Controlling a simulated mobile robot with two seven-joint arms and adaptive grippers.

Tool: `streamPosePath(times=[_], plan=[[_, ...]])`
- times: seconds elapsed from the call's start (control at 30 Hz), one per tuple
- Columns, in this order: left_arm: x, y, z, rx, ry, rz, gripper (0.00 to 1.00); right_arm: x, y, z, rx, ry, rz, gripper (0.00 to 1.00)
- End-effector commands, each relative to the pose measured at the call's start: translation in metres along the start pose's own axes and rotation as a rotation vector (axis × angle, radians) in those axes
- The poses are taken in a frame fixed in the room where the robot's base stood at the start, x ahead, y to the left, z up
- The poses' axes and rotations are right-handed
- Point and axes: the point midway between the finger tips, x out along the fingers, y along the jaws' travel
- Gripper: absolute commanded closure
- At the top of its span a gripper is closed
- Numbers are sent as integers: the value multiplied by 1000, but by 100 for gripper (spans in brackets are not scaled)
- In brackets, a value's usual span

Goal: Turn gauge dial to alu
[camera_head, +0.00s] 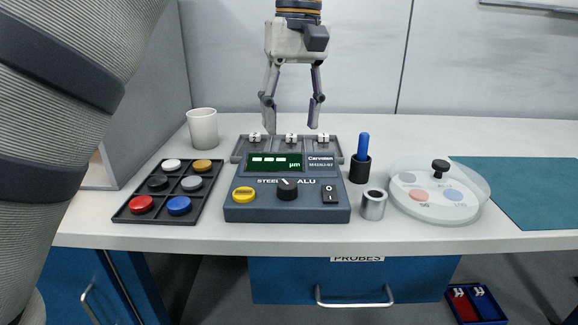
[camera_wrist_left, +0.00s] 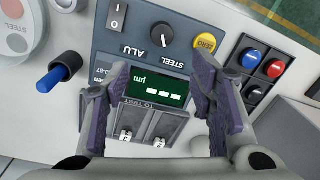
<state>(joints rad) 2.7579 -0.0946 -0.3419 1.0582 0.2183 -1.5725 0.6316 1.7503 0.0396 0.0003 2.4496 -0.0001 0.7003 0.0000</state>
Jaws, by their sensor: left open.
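The gauge (camera_head: 245,209) is a dark grey box on the table with a lit display, a yellow ZERO button and a power switch. Its dial (camera_head: 287,189) is a black round knob between the STEEL and ALU labels. In the left wrist view the dial (camera_wrist_left: 160,35) shows a white pointer line that leans toward the STEEL side. My left gripper (camera_head: 291,126) hangs fingers down behind the gauge display, above its rear slots. It is open and empty, apart from the dial. The left wrist view shows its two fingers (camera_wrist_left: 158,78) on either side of the display. My right gripper is out of view.
Left of the gauge are a black tray (camera_head: 161,216) of coloured discs and a white cup (camera_head: 202,129). To its right stand a holder with a blue pen (camera_head: 363,147), a metal cylinder (camera_head: 373,205) and a round clear-lidded dish (camera_head: 438,215). A green mat (camera_head: 535,190) lies far right.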

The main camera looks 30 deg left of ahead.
Motion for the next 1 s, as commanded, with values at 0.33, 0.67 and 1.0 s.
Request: streamPosePath(times=[0.33,0.67,1.0], plan=[[80,-2,1,0,-1,0,49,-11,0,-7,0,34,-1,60],[115,0,0,1,2,2,49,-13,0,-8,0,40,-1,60],[116,0,0,1,1,2,86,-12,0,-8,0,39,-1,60]])
